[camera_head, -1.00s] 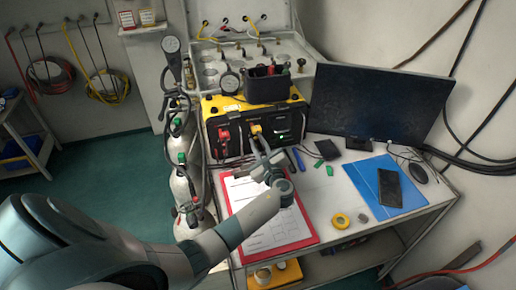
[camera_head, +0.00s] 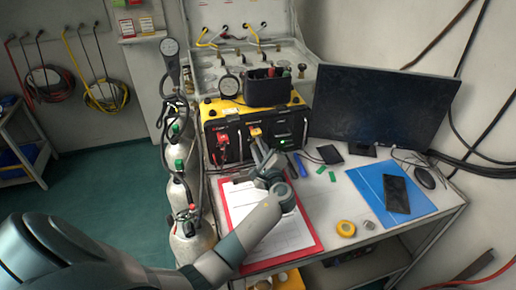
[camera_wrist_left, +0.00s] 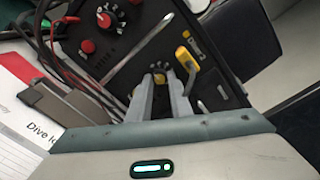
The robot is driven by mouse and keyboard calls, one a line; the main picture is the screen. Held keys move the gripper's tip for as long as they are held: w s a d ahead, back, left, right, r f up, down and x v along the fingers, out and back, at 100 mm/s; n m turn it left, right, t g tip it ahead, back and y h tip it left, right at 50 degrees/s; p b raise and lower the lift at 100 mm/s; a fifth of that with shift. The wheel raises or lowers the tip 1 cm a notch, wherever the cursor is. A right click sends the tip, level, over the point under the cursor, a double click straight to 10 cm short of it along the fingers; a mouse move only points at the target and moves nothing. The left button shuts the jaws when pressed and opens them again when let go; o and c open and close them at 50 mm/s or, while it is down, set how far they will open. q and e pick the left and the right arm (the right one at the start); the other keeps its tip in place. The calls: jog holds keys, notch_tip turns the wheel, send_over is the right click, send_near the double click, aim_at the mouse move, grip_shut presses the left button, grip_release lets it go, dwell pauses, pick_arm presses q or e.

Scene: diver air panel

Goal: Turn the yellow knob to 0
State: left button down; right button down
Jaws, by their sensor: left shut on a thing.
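The yellow knob (camera_wrist_left: 160,78) sits on the black front panel of the yellow-topped air unit (camera_head: 208,110). In the left wrist view it shows between the two fingertips of my left gripper (camera_wrist_left: 161,88), with pale marks around it. The gripper is shut on it, and the fingers partly cover it. In the head view my left gripper (camera_head: 259,153) reaches the front of the panel from below and hides the knob. The pointer and the number it stands at are too small to read. My right gripper is not in view.
Close to the fingers on the panel are a yellow plug (camera_wrist_left: 184,56), a red knob (camera_wrist_left: 104,19) and a red button (camera_wrist_left: 88,46). A red clipboard (camera_head: 229,205) lies below my arm. A monitor (camera_head: 380,107) stands right; gas cylinders (camera_head: 180,190) stand left.

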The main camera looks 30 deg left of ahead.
pick_arm(q)
jog(key=c, duration=1.6)
grip_release()
jog(key=shift+s+d, duration=0.1)
jog(key=shift+s+d+p, duration=0.3)
jog(key=shift+s+d, duration=0.1)
jog(key=shift+d, duration=0.05)
jog(key=p+v, duration=0.3)
jog(key=v, duration=1.3)
jog(key=shift+d, duration=0.1)
